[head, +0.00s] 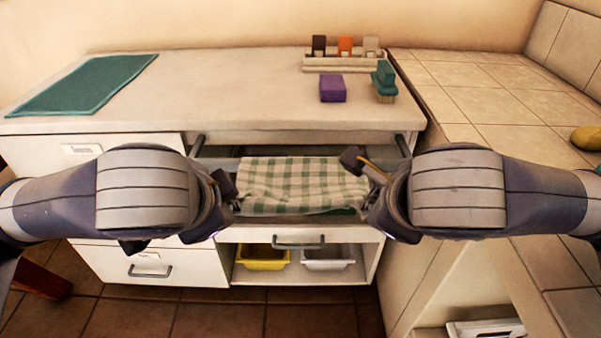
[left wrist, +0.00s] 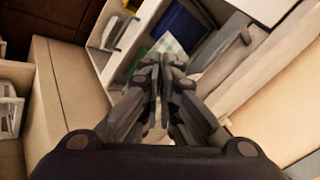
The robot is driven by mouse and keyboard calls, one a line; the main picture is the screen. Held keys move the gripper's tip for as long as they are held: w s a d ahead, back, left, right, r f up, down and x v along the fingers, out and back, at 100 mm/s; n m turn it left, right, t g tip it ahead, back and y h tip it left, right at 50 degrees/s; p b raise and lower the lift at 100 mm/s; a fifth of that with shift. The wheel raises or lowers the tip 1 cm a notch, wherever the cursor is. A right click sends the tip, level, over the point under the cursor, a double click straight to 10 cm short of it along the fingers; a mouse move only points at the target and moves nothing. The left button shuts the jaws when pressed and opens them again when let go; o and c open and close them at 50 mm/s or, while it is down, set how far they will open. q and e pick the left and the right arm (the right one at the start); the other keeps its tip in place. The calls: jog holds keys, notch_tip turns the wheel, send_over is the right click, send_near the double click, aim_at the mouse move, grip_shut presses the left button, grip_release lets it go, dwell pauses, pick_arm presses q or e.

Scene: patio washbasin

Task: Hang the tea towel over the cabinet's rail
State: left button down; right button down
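The tea towel (head: 300,184), green-and-white checked, is spread nearly flat between my two grippers, in front of the white cabinet (head: 130,160). My left gripper (head: 229,188) is at the towel's left edge. In the left wrist view its fingers (left wrist: 163,66) are close together, with a bit of the towel (left wrist: 168,44) showing at and beyond the tips. My right gripper (head: 362,168) is at the towel's upper right corner; its grip is unclear. Dark brackets of the rail (head: 402,145) stick out below the counter on both sides.
The countertop holds a green mat (head: 85,85), a purple block (head: 332,88), a green brush (head: 384,80) and a rack (head: 343,62). Below the towel are a drawer handle (head: 298,244), a yellow bin (head: 263,257) and a white bin (head: 327,259). A tiled ledge (head: 490,90) borders the right.

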pick_arm(q)
jog(key=shift+f, duration=0.2)
pick_arm(e)
jog(key=shift+f, duration=0.2)
pick_arm(q)
jog(key=c, duration=1.6)
grip_release()
pick_arm(e)
jog(key=c, duration=1.6)
grip_release()
pick_arm(q)
jog(key=shift+s, duration=0.1)
pick_arm(e)
jog(key=shift+s, duration=0.1)
